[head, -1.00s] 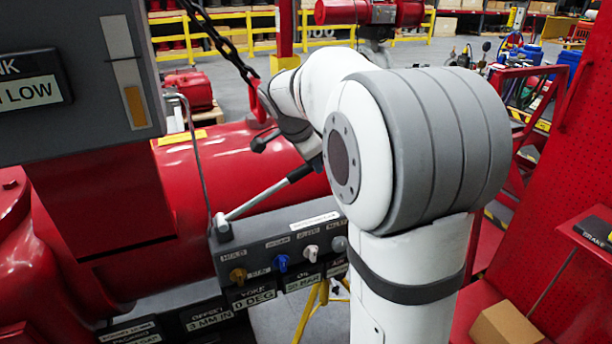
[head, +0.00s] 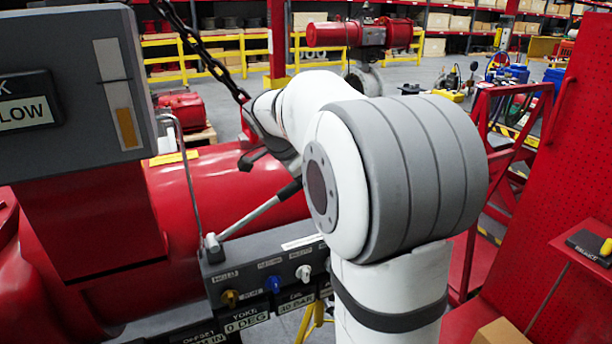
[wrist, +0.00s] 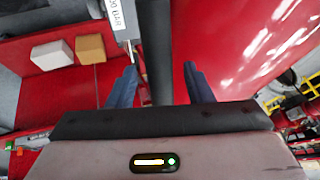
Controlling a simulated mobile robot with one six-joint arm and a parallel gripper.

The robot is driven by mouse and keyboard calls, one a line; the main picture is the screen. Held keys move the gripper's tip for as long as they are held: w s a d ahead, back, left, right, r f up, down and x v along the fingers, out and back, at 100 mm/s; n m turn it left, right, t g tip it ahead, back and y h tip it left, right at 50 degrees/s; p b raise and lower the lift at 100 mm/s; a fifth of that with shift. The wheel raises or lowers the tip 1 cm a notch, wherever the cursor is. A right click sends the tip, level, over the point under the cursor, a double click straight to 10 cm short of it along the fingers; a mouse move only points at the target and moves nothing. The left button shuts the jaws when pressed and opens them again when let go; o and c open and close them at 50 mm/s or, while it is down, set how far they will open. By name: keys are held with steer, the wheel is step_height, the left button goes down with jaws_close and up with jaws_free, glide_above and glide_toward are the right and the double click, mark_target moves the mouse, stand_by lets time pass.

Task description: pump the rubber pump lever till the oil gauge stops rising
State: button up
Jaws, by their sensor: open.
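The pump lever (head: 250,217) is a silver rod with a black grip, rising up and right from a pivot on the grey control block. My gripper (wrist: 160,84) is open, with its two blue-grey fingers apart. In the wrist view a dark bar, seemingly the lever's black grip (wrist: 156,50), runs between the fingers; contact cannot be told. In the head view my arm hides the grip's upper end. The oil gauge seems to be the pale upright slot (head: 110,75) on the grey box, with orange filling about its lower third. A plate on the block reads 30 BAR (head: 296,305).
The control block (head: 240,270) carries brass, blue and white knobs. A large red cylinder (head: 230,190) lies behind it. A black chain (head: 205,55) hangs near my wrist. A red pegboard panel (head: 585,130) and a cardboard box (head: 500,332) are at right.

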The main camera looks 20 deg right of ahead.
steer(key=v, duration=0.7)
steer(key=shift+r+b, duration=0.35)
steer(key=shift+b, duration=0.1)
steer(key=shift+s+a, duration=0.1)
steer(key=shift+a, duration=0.05)
steer(key=s+a+f+n+y, duration=0.2)
steer(key=s+a+f+n, duration=0.3)
steer(key=s+f+n, duration=0.3)
steer(key=s+a+f+n+y, duration=0.3)
steer(key=s+f+n, duration=0.6)
steer(key=s, duration=0.6)
steer(key=shift+s+a, duration=0.25)
steer(key=shift+a, duration=0.65)
